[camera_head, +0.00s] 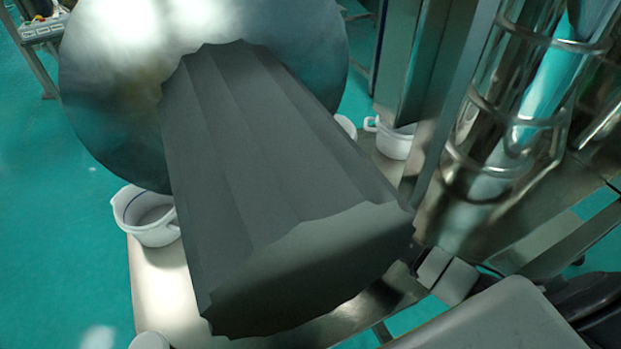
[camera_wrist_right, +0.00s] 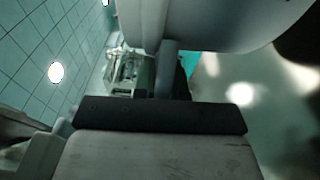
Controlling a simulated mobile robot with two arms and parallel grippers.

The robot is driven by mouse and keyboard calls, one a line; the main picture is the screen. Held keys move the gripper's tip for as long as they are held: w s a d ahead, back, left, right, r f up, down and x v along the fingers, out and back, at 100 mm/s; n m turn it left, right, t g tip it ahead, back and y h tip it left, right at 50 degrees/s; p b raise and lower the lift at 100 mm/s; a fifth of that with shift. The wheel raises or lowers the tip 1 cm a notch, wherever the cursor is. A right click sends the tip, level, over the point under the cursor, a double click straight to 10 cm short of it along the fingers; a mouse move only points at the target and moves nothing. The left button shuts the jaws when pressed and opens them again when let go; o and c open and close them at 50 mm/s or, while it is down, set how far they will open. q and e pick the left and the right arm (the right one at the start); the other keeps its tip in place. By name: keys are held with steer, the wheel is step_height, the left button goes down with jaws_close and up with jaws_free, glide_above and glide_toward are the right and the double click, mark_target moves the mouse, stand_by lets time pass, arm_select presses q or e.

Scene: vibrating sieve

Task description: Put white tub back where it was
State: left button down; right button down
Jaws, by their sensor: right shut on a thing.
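A white tub (camera_head: 148,215) stands upright and looks empty at the left edge of the metal table. A second white tub (camera_head: 392,138) with a handle stands farther back on the right. Two more pale rims show partly, one behind the grey block and one at the bottom left. My right gripper (camera_head: 444,275) is at the lower right corner of a big dark grey ribbed block. It is shut, but what it holds is hidden; contact with the block is unclear. My left gripper is in neither view.
The dark grey ribbed block (camera_head: 270,190) covers much of the metal table (camera_head: 160,285). A large round metal disc (camera_head: 110,90) is behind it. A shiny metal column (camera_head: 405,60) and ringed clear cylinders (camera_head: 525,100) stand at the right. Green floor (camera_head: 60,230) is clear at left.

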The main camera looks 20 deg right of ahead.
steer(key=shift+f+b, duration=1.15)
steer(key=shift+f, duration=0.85)
steer(key=c, duration=1.2)
jaws_free()
steer(key=shift+o, duration=0.2)
steer(key=shift+s, duration=0.1)
steer(key=s, duration=0.3)
steer(key=s+d+b, duration=0.1)
steer(key=s, duration=0.2)
steer(key=s+d+b, duration=0.1)
steer(key=s, duration=0.3)
steer(key=shift+s+f, duration=0.1)
steer(key=shift+f, duration=0.1)
steer(key=shift+s+r, duration=0.1)
steer(key=shift+s, duration=0.6)
